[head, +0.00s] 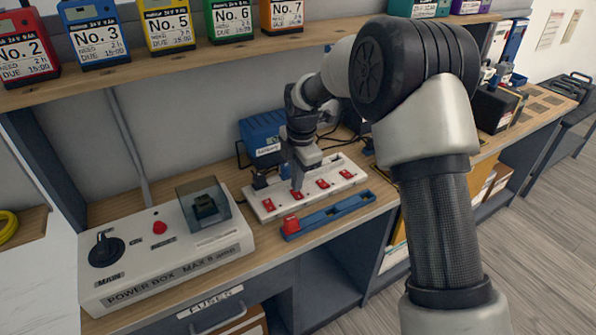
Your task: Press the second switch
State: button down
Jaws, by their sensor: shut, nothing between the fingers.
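A white switch strip (333,188) lies on the wooden bench, with a row of several red switches. The first switch (268,205) is at the left end. The second switch (297,196) is just right of it and partly covered by my fingertips. The third (322,184) and the one at the right end (346,174) are uncovered. My gripper (297,187) is shut and empty, pointing down at the second switch. I cannot tell whether the fingertips touch it or whether it is pressed.
A blue rail (335,213) with a red piece at its left end lies in front of the strip. A white power box (165,245) with a knob stands at left. A blue unit (262,137) is behind. A shelf (190,62) with numbered batteries hangs above.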

jog(key=shift+f, duration=0.35)
jog(key=shift+f, duration=0.3)
jog(key=shift+s, duration=0.1)
jog(key=shift+s+d, duration=0.45)
jog(key=shift+s, duration=0.15)
